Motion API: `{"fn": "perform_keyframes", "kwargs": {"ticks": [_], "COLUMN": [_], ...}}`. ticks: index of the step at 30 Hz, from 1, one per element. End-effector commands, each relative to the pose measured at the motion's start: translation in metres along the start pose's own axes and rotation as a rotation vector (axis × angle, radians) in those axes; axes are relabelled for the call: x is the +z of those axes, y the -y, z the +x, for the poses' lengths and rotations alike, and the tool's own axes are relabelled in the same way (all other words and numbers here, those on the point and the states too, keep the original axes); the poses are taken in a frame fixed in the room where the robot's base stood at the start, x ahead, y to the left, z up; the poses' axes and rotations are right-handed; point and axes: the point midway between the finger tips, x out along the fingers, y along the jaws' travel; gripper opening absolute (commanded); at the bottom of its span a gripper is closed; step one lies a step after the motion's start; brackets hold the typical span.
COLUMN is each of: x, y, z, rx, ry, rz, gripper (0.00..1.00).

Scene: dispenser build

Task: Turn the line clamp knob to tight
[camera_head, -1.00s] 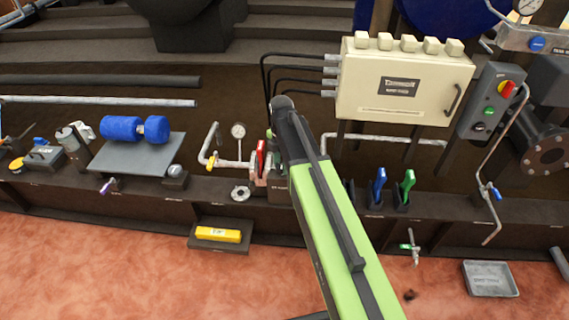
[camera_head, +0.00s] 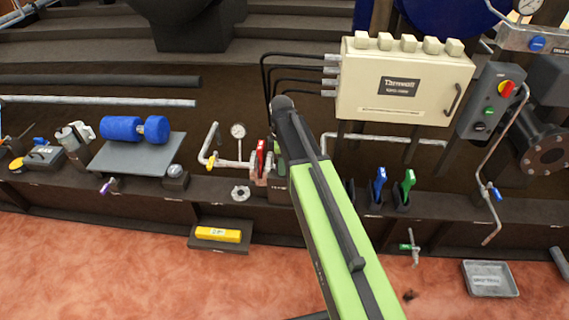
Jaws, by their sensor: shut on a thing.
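My arm's green link crosses the middle of the view from the lower right up to a dark joint beside the grey-beige box. My gripper is not visible; the arm hides it. I cannot pick out the line clamp knob for certain. Just left of my arm, a red upright handle (camera_head: 261,158) stands on the pipe line. A dark box (camera_head: 278,188) with a small label is beside it, partly covered by my arm. A white bent pipe (camera_head: 207,145) with a yellow part (camera_head: 211,167) and a round gauge (camera_head: 238,131) are to the left.
A beige control box (camera_head: 404,80) stands behind my arm. Blue (camera_head: 379,184) and green (camera_head: 408,186) handles stand right of it. A blue dumbbell-like roll (camera_head: 134,129) lies on a grey plate at left. A yellow block (camera_head: 218,234) and a grey tray (camera_head: 490,279) are nearer.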

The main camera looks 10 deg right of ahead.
Motion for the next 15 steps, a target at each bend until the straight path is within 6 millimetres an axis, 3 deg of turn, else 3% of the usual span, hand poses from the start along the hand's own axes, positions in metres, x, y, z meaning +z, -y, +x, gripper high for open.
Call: {"fn": "perform_keyframes", "kwargs": {"ticks": [15], "x": [0.0018], "y": [0.0046], "z": [0.0004], "rx": [-0.013], "ry": [0.006], "rz": [0.488], "gripper": [0.02]}}
